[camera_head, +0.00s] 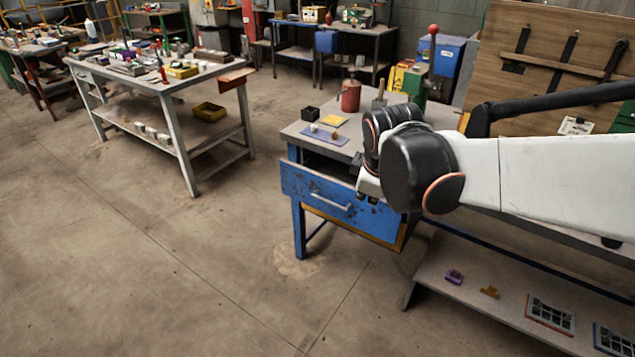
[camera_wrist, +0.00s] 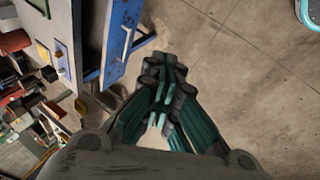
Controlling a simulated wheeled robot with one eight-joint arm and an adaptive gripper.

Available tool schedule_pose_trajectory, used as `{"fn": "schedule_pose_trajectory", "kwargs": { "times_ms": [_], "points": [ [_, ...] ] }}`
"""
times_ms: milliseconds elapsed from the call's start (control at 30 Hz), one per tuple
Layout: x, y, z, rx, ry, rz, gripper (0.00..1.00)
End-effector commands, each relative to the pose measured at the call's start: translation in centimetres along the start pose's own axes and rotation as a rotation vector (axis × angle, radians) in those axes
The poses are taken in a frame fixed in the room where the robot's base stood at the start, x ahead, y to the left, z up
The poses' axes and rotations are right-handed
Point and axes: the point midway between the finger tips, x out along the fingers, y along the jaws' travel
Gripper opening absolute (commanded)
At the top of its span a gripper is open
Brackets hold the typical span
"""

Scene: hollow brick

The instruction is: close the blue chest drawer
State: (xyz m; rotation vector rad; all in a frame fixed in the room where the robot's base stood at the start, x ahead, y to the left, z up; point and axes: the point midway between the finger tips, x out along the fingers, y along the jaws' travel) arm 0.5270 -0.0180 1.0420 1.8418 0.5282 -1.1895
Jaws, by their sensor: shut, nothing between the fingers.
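The blue drawer (camera_head: 316,198) hangs under the front of the grey-topped blue workbench (camera_head: 290,132) and stands pulled out, with a dark gap behind its front. Its pale bar handle (camera_head: 328,201) faces the open floor. In the wrist view the blue drawer front (camera_wrist: 115,45) is at upper left, with the handle (camera_wrist: 127,44) on it. My gripper (camera_wrist: 164,62) is shut and empty, on the outer side of the drawer front near the handle. I cannot tell whether it touches.
On the bench top are a red canister (camera_head: 350,96), a black box (camera_head: 310,114) and a blue mat (camera_head: 326,134) with small items. A low shelf (camera_head: 450,300) with small parts runs at lower right. Another workbench (camera_head: 160,85) stands at left. The floor before the drawer is clear.

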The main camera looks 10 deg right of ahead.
Motion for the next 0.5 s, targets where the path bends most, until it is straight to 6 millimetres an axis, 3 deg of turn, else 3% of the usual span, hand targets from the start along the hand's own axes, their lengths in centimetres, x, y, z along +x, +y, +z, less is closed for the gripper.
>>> {"fn": "schedule_pose_trajectory", "kwargs": {
  "times_ms": [200, 500],
  "points": [
    [5.2, 3.4, -2.1, -0.322, -0.053, -0.028, 0.0],
    [14.0, 6.0, -3.9, -0.768, -0.111, -0.091, 0.0]
  ]
}}
